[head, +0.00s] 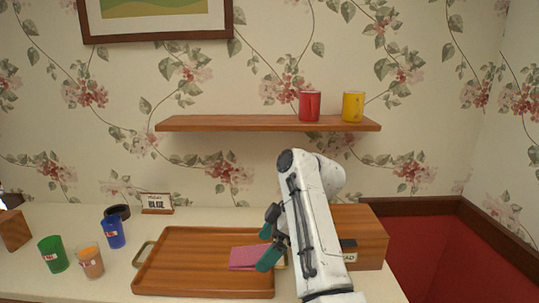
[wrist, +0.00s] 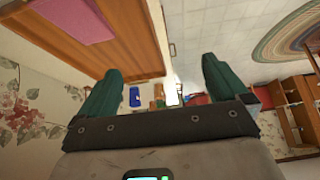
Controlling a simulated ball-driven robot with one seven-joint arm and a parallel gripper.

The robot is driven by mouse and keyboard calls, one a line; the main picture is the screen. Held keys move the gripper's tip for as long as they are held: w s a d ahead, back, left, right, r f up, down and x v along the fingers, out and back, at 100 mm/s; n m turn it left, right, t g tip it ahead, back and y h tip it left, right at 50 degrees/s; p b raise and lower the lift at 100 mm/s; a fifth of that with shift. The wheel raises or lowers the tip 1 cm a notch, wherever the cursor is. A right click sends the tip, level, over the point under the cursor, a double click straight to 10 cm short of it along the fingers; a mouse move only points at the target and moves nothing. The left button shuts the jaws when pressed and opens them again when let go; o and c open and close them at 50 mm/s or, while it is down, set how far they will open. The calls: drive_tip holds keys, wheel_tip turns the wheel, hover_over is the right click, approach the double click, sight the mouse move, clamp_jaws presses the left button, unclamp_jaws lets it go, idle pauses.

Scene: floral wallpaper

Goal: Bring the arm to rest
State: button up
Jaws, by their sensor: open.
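My white arm reaches up from the bottom of the head view and bends over the counter. My gripper (head: 269,242) has two green fingers and hangs over the right part of a wooden tray (head: 190,281), near a pink cloth-like item (head: 243,258) in it. In the wrist view my gripper (wrist: 160,80) shows its two fingers wide apart with nothing between them. The pink item (wrist: 77,17) shows at the top left there. My arm hides part of the tray's right side and of a wooden box (head: 370,236).
A shelf (head: 230,123) above holds a red mug (head: 309,105) and a yellow mug (head: 353,106). On the counter at left are a green cup (head: 53,254), an orange cup (head: 90,261), a blue cup (head: 113,232), a dark ring (head: 116,211) and a small sign (head: 157,204).

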drive_tip(key=s+d+f+m+t+h, duration=0.1)
drive_tip(key=s+d+f+m+h, duration=0.1)
drive_tip(key=s+d+f+m, duration=0.6)
drive_tip(key=s+d+f+m+h, duration=0.1)
drive_tip(key=s+d+f, duration=0.5)
drive_tip(key=d+f, duration=0.65)
drive_tip(key=s+d+f+m+h, duration=0.1)
drive_tip(key=s+d+f+m, duration=0.1)
drive_tip(key=s, duration=0.8)
drive_tip(key=s+d+f+m+h, duration=0.1)
drive_tip(key=s+d+f+m, duration=0.1)
drive_tip(key=s, duration=0.8)
drive_tip(key=s+d+f+m+h, duration=0.1)
drive_tip(key=s+m, duration=0.4)
drive_tip(key=s, duration=0.6)
drive_tip(key=shift+d+f+h, duration=0.3)
drive_tip(key=shift+d+f, duration=0.15)
drive_tip(key=shift+d, duration=0.7)
